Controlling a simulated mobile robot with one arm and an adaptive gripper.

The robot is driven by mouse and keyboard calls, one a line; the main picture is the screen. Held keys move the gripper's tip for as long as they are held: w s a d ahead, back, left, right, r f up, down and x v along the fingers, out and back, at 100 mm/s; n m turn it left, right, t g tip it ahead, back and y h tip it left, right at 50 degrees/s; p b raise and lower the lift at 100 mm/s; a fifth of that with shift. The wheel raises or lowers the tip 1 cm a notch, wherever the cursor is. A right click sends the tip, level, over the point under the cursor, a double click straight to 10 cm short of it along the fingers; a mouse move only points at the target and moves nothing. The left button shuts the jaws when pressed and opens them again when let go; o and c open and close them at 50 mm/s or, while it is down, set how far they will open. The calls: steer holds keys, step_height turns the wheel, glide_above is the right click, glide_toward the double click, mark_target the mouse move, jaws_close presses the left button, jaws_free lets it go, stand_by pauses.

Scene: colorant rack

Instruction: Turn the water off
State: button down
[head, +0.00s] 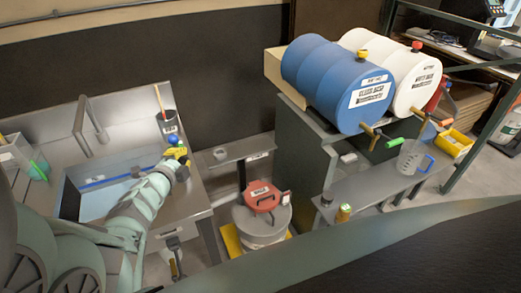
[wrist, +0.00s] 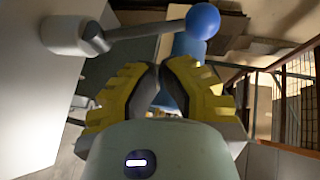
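My gripper (head: 176,150), with yellow finger pads, is over the right part of the metal sink counter in the head view. In the wrist view, its fingertips (wrist: 159,68) come close together with a narrow gap and hold nothing that I can see. A lever (wrist: 140,32) with a blue ball knob (wrist: 203,20) sticks out from a round grey-white base (wrist: 62,35), just beyond and above the fingertips, seemingly apart from them. A blue shape shows behind the fingers. The faucet (head: 80,125) arches over the sink basin (head: 70,198); I cannot make out a water stream.
A black cup (head: 168,124) stands on the counter behind my gripper. A blue barrel (head: 330,80) and a white barrel (head: 405,80) lie on a stand to the right. A red-lidded container (head: 261,196) stands beyond the counter's right edge.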

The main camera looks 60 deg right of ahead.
steer(key=b+v, duration=0.1)
steer(key=v, duration=1)
steer(key=shift+s+f, duration=0.2)
steer(key=shift+s, duration=0.2)
